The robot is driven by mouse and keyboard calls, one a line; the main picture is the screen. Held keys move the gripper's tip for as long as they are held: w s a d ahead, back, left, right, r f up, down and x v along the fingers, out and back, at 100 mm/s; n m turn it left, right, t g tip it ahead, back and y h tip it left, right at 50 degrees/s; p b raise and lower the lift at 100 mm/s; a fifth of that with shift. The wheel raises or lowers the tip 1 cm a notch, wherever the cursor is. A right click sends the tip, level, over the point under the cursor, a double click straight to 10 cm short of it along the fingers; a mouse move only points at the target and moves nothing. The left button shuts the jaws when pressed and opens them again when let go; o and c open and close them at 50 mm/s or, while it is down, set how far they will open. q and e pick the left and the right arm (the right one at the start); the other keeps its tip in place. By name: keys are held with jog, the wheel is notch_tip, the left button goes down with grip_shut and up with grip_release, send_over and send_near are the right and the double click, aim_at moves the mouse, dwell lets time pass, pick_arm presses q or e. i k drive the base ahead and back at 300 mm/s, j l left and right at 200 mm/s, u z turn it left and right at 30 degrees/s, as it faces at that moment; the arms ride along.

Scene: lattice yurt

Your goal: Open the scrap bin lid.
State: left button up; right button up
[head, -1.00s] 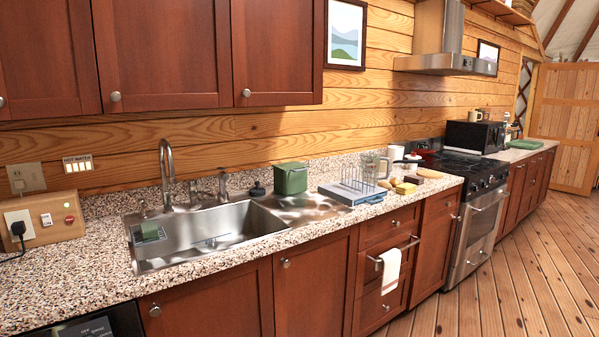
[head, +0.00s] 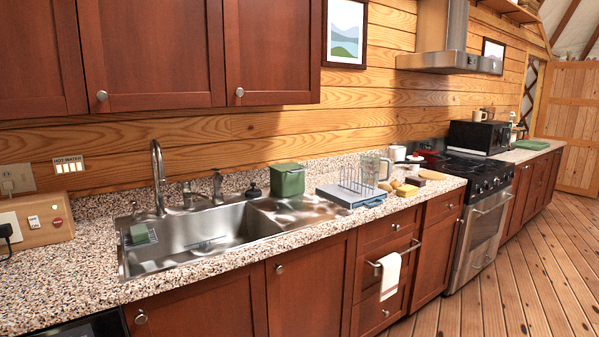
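A small green bin (head: 287,180) with a lid stands on the counter at the back right corner of the sink, against the splashback. It looks like the scrap bin, and its lid appears closed. Neither of my grippers shows in the head view.
The steel sink (head: 203,262) with a tall faucet (head: 157,175) lies left of the bin. A dish rack (head: 358,178) on a blue-grey base, a glass pitcher (head: 375,169) and yellow items (head: 405,190) stand to its right. A white towel (head: 390,276) hangs on a drawer bar. The plank floor (head: 500,290) is clear at right.

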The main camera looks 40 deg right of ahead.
aim_at(291, 167)
jog(key=i+l+u, duration=0.1)
jog(key=l, duration=0.75)
jog(key=i+l+u, duration=0.1)
jog(key=l, duration=0.8)
jog(key=i+l+u, duration=0.15)
jog(key=l, duration=0.75)
jog(key=k, duration=0.1)
